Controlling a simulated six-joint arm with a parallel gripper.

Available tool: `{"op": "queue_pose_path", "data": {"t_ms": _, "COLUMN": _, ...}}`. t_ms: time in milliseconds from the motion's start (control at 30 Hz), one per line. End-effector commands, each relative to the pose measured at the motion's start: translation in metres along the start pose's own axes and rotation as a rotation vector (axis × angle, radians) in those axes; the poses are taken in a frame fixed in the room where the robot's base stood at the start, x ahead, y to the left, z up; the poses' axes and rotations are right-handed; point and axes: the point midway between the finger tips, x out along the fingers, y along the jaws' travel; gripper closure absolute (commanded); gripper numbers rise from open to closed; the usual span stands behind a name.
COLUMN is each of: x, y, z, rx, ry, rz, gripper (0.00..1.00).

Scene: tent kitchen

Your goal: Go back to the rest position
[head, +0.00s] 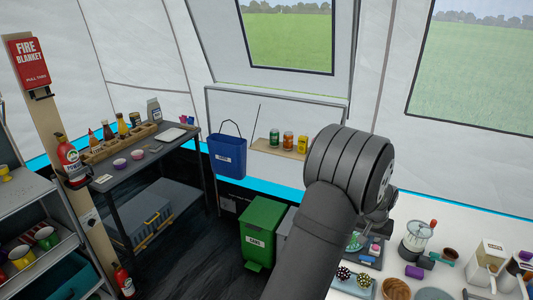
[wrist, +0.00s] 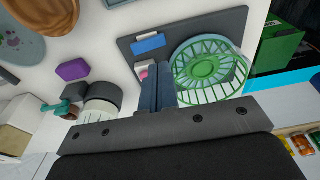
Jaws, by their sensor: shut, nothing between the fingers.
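My gripper (wrist: 155,95) shows in the wrist view with its two dark fingers together and nothing between them. The fingers point over a dark tray (wrist: 128,42) on the white counter. They overlap the view of a green wire basket (wrist: 208,68) and a small pink thing beside it. I cannot tell the exact height of the fingertips above the tray. In the head view my arm rises in front of the counter and hides most of the gripper.
A green bin (head: 263,232) stands on the floor left of my arm. A wall shelf (head: 277,150) with several cans is behind.

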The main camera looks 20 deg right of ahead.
Motion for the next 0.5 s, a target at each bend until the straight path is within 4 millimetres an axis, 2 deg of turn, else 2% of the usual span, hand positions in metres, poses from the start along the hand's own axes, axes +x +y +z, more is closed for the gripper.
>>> {"op": "queue_pose_path", "data": {"t_ms": 100, "x": 0.020, "y": 0.000, "z": 0.004, "rx": 0.000, "ry": -0.003, "rz": -0.001, "gripper": 1.00}}
{"op": "queue_pose_path", "data": {"t_ms": 300, "x": 0.043, "y": 0.000, "z": 0.007, "rx": 0.000, "ry": -0.003, "rz": -0.001, "gripper": 1.00}}
{"op": "queue_pose_path", "data": {"t_ms": 500, "x": 0.048, "y": 0.000, "z": 0.007, "rx": 0.000, "ry": 0.000, "rz": 0.000, "gripper": 1.00}}
